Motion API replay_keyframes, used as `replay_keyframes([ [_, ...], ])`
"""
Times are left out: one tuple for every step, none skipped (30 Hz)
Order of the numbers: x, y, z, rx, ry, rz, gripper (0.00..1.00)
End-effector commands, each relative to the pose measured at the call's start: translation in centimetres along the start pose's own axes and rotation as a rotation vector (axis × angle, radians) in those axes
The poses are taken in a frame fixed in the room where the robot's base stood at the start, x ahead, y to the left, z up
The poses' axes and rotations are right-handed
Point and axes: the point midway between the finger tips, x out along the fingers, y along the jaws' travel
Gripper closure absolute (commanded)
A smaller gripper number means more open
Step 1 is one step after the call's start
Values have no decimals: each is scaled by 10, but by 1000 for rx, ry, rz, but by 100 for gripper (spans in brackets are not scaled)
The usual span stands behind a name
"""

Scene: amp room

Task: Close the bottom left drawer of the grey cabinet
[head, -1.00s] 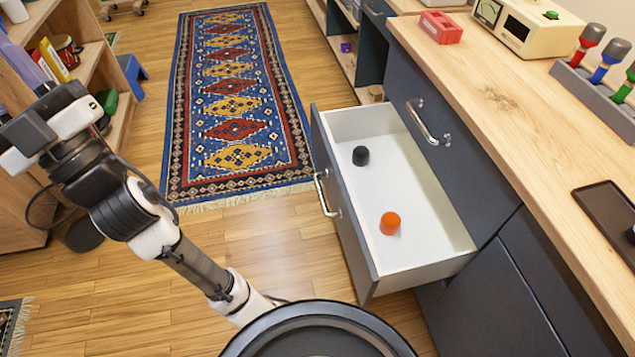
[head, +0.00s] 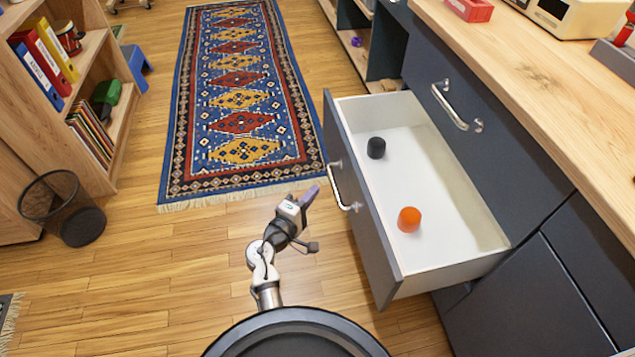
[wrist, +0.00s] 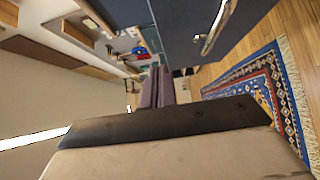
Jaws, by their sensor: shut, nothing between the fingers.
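The grey cabinet (head: 510,150) stands at the right in the head view. Its lower left drawer (head: 437,215) is pulled well out, showing a white inside and a grey front with a metal handle (head: 341,188). A black cylinder (head: 376,148) and an orange cylinder (head: 409,219) are in the drawer. My gripper (head: 311,194) is left of the drawer front, near the handle but apparently apart from it. Its purplish fingers are shut and empty; they also show in the wrist view (wrist: 157,88). A metal handle on a grey front (wrist: 215,28) shows there too; I cannot tell which one.
A closed front with a handle (head: 457,107) is above the open drawer. A patterned rug (head: 240,95) lies beyond my gripper. A wire bin (head: 62,205) and a bookshelf (head: 85,90) stand at the left. The wooden floor between is clear.

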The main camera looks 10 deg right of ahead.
Motion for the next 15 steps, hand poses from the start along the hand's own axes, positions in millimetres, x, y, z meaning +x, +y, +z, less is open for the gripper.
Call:
replay_keyframes([
  [9,3,0,2,-2,2,100],
  [14,4,0,2,-1,2,100],
  [21,4,0,3,-1,1,100],
  [28,4,-1,3,-1,2,100],
  [34,4,-1,3,0,1,100],
  [44,5,0,3,-1,2,100],
  [50,4,-1,3,0,2,100],
  [57,4,-1,3,1,2,100],
  [66,4,0,3,-1,1,100],
  [72,4,-1,4,1,2,100],
  [78,4,-2,4,2,2,100],
  [86,4,-1,5,1,1,100],
  [92,4,-1,5,1,1,100],
  [95,4,3,5,1,0,100],
  [99,4,8,4,1,-1,100],
])
